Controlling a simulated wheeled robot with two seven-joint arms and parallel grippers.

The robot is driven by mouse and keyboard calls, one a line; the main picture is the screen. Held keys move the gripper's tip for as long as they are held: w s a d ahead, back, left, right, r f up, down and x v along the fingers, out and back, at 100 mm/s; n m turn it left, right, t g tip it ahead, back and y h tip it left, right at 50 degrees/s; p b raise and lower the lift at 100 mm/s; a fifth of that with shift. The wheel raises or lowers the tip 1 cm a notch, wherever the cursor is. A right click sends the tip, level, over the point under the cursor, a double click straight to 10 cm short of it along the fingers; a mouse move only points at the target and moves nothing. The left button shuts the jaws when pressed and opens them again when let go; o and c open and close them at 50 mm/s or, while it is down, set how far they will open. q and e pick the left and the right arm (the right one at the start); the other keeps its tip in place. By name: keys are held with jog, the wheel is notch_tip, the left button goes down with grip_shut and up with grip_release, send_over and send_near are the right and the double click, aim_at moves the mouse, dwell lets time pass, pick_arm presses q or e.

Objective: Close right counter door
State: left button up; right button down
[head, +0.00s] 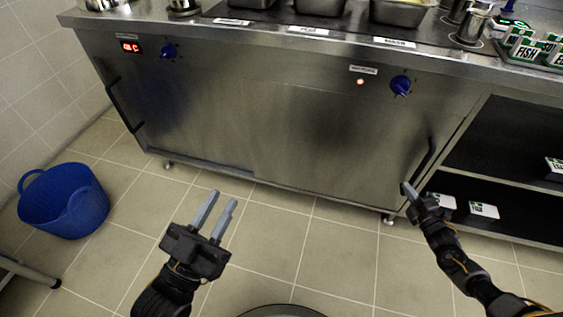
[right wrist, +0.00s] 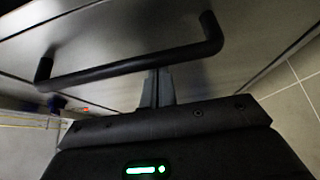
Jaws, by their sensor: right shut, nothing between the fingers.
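The right counter door (head: 335,140) is a stainless steel panel on the counter front. It looks flush or nearly flush with the front; I cannot tell whether a small gap is left. Its black bar handle (head: 427,158) sits near its right edge and crosses the right wrist view (right wrist: 130,66). My right gripper (head: 406,188) is shut and empty, just below the handle's lower end; in the right wrist view its fingers (right wrist: 158,86) point at the door beside the bar. Contact is unclear. My left gripper (head: 222,197) is open and empty over the floor.
A blue bucket (head: 64,203) stands on the tiled floor at left. Open shelves (head: 510,140) with small white-and-green boxes (head: 484,210) are right of the door. The left door (head: 190,115) has its own black handle (head: 124,106). Pans (head: 398,12) sit on the counter top.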

jog(key=shift+d, duration=0.3)
